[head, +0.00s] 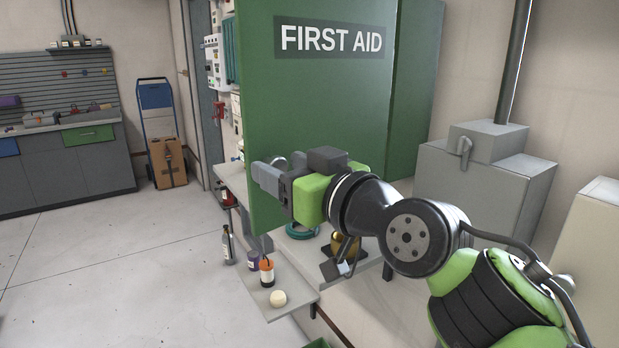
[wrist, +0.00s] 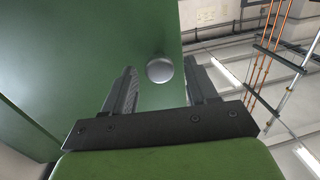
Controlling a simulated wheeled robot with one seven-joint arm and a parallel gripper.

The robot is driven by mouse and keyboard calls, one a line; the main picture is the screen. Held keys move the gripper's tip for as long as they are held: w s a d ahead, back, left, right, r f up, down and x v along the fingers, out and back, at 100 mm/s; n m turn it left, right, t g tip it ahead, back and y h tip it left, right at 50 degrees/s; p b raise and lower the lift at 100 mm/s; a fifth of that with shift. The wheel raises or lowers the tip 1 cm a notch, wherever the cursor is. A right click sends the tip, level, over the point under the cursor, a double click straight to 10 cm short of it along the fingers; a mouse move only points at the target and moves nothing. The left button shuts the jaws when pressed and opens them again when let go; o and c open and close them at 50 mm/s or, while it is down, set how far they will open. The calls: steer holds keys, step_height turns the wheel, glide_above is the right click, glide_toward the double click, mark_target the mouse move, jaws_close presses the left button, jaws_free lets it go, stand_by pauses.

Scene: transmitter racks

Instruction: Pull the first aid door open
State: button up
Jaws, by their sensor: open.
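The green first aid door (head: 315,100) has a white FIRST AID label and fills the upper middle of the head view. It also fills the left of the wrist view (wrist: 90,50). A round silver knob (wrist: 160,69) sits near the door's edge in the wrist view. My gripper (head: 264,173) is at the lower part of the door. In the wrist view the two fingers (wrist: 160,80) are spread, with the knob between their tips and a visible gap on each side. My wrist hides part of the door. How far the door stands open is hard to tell.
Below the door is a shelf (head: 312,292) with an orange-capped bottle (head: 267,271), a pale round object (head: 277,298) and other small items. A grey box (head: 480,190) stands right of the cabinet. The floor (head: 120,260) at left is clear, before a workbench (head: 65,165) and hand truck (head: 155,96).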

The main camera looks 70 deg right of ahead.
steer(key=p+v, duration=0.1)
steer(key=v, duration=1.4)
